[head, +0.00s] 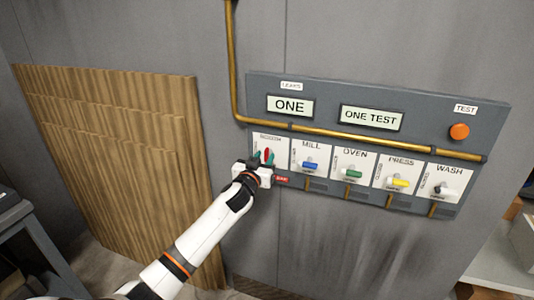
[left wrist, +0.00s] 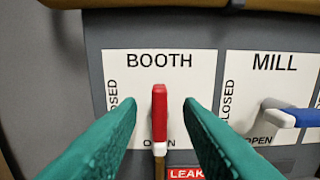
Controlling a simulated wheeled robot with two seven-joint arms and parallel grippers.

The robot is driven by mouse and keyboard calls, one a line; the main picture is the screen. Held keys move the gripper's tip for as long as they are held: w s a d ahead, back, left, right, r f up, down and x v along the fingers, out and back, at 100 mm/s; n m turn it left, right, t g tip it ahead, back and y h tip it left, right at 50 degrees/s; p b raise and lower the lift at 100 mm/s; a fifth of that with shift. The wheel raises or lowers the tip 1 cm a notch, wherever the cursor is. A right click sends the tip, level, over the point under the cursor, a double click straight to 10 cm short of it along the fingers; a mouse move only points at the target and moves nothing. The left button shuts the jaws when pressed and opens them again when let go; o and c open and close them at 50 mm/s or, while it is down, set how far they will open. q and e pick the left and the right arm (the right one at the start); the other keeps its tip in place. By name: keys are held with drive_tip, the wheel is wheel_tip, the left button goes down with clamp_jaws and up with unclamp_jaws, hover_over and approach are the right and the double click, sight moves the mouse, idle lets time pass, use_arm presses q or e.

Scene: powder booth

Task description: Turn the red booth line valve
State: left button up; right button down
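The red valve handle (left wrist: 159,112) stands upright on the white BOOTH plate (left wrist: 200,70), and its lower end covers part of the word OPEN. A CLOSED label runs up the plate's left side. The red handle also shows in the head view (head: 266,155), at the left end of the grey panel. My left gripper (left wrist: 159,104) is open, with one teal finger on each side of the red handle. A gap shows between each finger and the handle. In the head view my left gripper (head: 264,158) is at the BOOTH plate. My right gripper is not in view.
A red LEAK tag (left wrist: 187,173) is below the BOOTH plate. An orange button (head: 459,131) is upper right.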

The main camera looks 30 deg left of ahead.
sight(266, 156)
use_arm(q)
drive_tip(key=shift+x, duration=1.6)
drive_tip(key=shift+c, duration=0.5)
clamp_jaws()
